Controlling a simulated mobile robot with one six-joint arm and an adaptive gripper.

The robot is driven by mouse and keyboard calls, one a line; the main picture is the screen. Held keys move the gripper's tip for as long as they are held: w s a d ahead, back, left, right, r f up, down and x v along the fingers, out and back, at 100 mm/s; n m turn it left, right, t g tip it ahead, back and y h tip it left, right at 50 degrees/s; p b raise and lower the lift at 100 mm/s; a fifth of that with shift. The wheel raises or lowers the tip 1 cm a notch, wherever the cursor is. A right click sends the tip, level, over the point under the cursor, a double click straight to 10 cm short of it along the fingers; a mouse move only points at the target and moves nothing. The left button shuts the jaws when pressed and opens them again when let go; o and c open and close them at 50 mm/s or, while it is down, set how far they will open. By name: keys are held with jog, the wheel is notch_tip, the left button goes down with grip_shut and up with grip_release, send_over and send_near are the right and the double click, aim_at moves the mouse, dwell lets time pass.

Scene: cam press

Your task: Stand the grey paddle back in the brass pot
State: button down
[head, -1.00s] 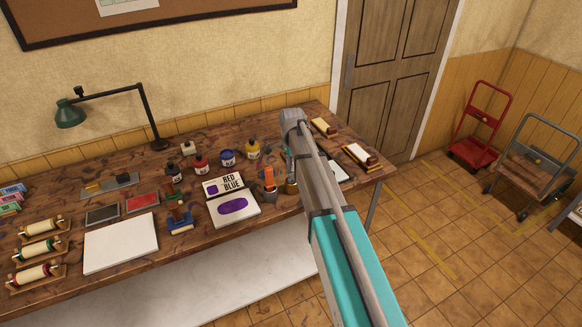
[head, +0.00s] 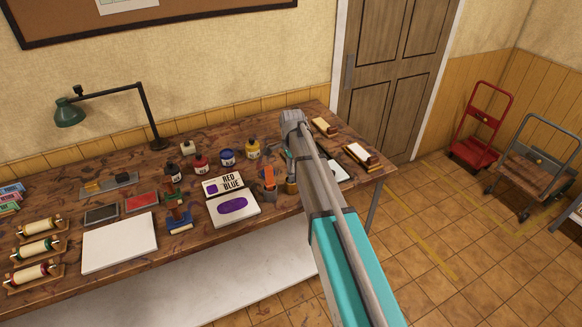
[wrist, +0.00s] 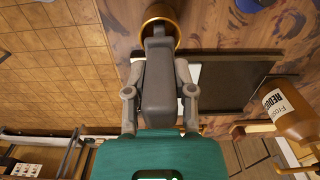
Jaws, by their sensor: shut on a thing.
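My gripper (wrist: 158,90) is shut on the grey paddle (wrist: 158,75), a dark grey piece between its fingers in the wrist view. The narrower far end of the paddle overlaps the mouth of the brass pot (wrist: 174,14). How deep that end sits, or whether it touches the pot, I cannot tell. In the head view the brass pot (head: 291,186) stands on the bench just left of my arm. My arm hides most of the gripper and the paddle there.
Left of the pot is a dark holder with an orange item (head: 269,178). Ink bottles (head: 228,158) stand behind, and a white-and-purple pad (head: 234,207) lies further left. A brown bottle (wrist: 292,112) and a dark slab (wrist: 235,84) show in the wrist view.

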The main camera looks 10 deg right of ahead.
jog(key=shift+f, duration=0.2)
dwell(0.5)
jog(key=shift+c, duration=1.9)
grip_release()
jog(key=shift+r, duration=0.1)
